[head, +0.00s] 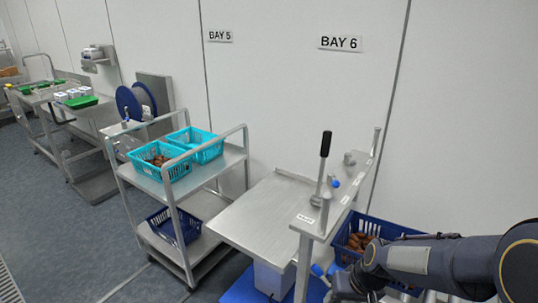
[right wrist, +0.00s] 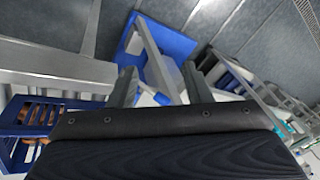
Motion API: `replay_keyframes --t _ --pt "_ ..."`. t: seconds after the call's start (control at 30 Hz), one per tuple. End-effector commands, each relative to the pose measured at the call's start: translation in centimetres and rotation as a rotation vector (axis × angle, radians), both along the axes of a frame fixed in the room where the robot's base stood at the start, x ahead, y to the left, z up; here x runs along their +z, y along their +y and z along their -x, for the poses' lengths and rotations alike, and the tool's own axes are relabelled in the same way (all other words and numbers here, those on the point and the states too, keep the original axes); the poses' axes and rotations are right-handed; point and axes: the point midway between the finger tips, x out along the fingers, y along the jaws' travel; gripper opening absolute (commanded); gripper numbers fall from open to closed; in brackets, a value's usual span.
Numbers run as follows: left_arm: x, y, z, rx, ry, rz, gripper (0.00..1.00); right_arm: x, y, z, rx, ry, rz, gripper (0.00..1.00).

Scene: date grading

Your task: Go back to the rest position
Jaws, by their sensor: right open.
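My right arm comes in from the right in the head view, with its dark gripper (head: 338,284) low in front of the steel bench. In the right wrist view the two fingers of the right gripper (right wrist: 158,84) stand apart. I see nothing held between them. Beyond the fingers are a steel leg and a blue patch on the floor. My left gripper is in neither view.
A dark blue crate (head: 345,228) of brown dates sits close behind my right arm. The steel bench (head: 262,212) carries an upright black-handled lever (head: 323,160). A steel trolley (head: 231,158) with turquoise baskets (head: 207,153) stands to its left. Open floor (head: 95,235) lies farther left.

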Motion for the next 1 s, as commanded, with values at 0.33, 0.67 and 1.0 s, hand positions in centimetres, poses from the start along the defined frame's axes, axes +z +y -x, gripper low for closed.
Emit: replay_keyframes --t 0.33,0.67,1.0 --pt "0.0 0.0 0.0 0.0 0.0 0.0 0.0 9.8 -2.1 10.9 -0.081 -0.12 -0.242 0.45" --pt "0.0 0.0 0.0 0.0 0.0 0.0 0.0 11.4 -3.2 18.6 -0.139 -0.235 -0.161 0.45" --pt "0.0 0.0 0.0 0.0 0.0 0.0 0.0 11.3 -3.2 19.4 -0.147 -0.244 -0.14 0.45"
